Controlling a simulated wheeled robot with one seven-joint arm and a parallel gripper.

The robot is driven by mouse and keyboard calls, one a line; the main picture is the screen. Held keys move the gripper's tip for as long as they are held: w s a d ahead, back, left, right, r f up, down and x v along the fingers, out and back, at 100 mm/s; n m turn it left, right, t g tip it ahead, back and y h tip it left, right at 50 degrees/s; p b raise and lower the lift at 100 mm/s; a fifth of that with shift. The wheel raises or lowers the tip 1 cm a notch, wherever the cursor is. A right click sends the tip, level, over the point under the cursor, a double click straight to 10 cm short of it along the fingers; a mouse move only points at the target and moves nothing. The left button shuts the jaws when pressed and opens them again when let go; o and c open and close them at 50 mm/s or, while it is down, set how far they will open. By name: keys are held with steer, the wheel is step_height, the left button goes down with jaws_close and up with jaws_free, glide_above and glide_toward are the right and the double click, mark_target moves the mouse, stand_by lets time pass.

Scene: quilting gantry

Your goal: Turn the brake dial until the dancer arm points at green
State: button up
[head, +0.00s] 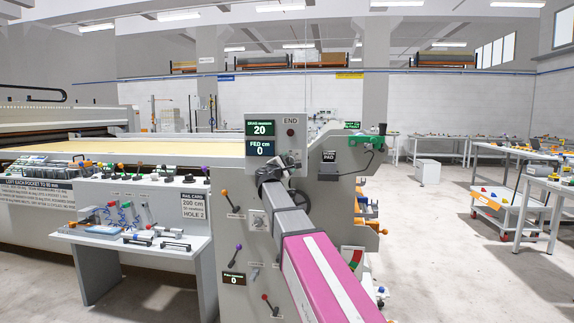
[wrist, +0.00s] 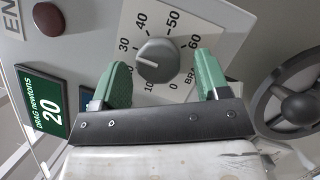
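The brake dial (wrist: 157,60) is a round grey knob on a white plate marked from 0 to 60, in the middle of the wrist view. My gripper (wrist: 164,78) is open, with one green finger on each side of the knob; I cannot tell whether they touch it. In the head view my gripper (head: 268,174) is at the machine's control panel and hides the dial. A red and green sector (head: 354,260) shows low beside my arm. I cannot make out the dancer arm there.
The drag display (head: 261,129) reads 20, and the fed display (head: 260,149) reads 0. A dark handwheel (wrist: 292,98) sits close to the right of the dial. Levers (head: 231,200) stick out from the panel's left part.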

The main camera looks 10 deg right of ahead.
steer(key=shift+s, duration=0.1)
steer(key=v, duration=1)
steer(key=shift+s+a, duration=0.2)
steer(key=shift+a, duration=0.05)
steer(key=shift+f, duration=0.15)
steer(key=s+d+f+m+g+y, duration=0.1)
steer(key=s+d+f+m+g, duration=0.15)
steer(key=f, duration=0.75)
steer(key=s+d+f+m+g+y, duration=0.2)
steer(key=s+d+f+g, duration=0.15)
steer(key=f, duration=0.55)
steer(key=s+d+f+m+g+y, duration=0.1)
steer(key=s+d+f+m+g, duration=0.15)
steer(key=f, duration=0.75)
steer(key=s+f+m+g+y, duration=0.7)
steer(key=s+f+m+y, duration=0.1)
steer(key=s+f, duration=1.2)
step_height(320, 180, down, 2)
steer(key=shift+s+a+f+m, duration=0.2)
steer(key=shift+s+a+m, duration=0.1)
steer(key=shift+a+m, duration=0.15)
steer(key=shift+g, duration=0.25)
